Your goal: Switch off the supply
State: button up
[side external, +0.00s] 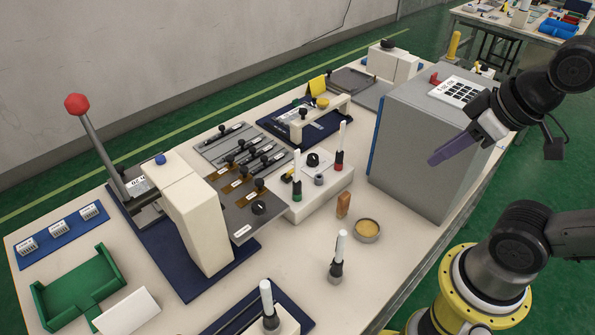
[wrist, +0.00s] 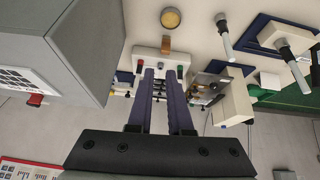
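Nothing in view is clearly marked as the supply. A lever (side external: 102,148) with a red ball (side external: 77,104) stands tilted up and to the left on a dark blue base at the left of the bench, with a small label at its foot. A grey cabinet (side external: 425,130) carries a keypad with a display (side external: 461,91) and a small red part (side external: 434,79) on top; the cabinet also shows in the wrist view (wrist: 80,45). My gripper (side external: 433,161) is in front of the cabinet in the side view, touching nothing visible. Its purple fingers (wrist: 158,73) are apart and empty.
Beside the lever is a tall cream housing (side external: 200,220). A green tray (side external: 75,285) lies front left.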

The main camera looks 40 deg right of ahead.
jog(key=w+d+n+h, duration=0.1)
jog(key=w+d+r+n+t, duration=0.1)
jog(key=d+n, duration=0.1)
jog(key=w+d+n+h, duration=0.1)
jog(key=d+n, duration=0.1)
jog(key=shift+w+r+h, duration=0.25)
jog(key=shift+r+h, duration=0.05)
jog(key=shift+r, duration=0.1)
grip_shut()
jog(key=w+a+f+n+t, duration=0.1)
jog(key=w+n+t, duration=0.1)
jog(key=w+n, duration=0.6)
jog(key=w+a+f+n+t, duration=0.15)
jog(key=w+n, duration=0.25)
jog(key=n, duration=0.8)
jog(key=a+f+n+g+y, duration=0.1)
jog(key=a+f+n+y, duration=0.1)
jog(key=a+f+n, duration=0.7)
notch_tip(320, 180, down, 4)
jog(key=shift+n+y, duration=0.4)
jog(key=shift+n, duration=0.3)
jog(key=shift+g, duration=0.25)
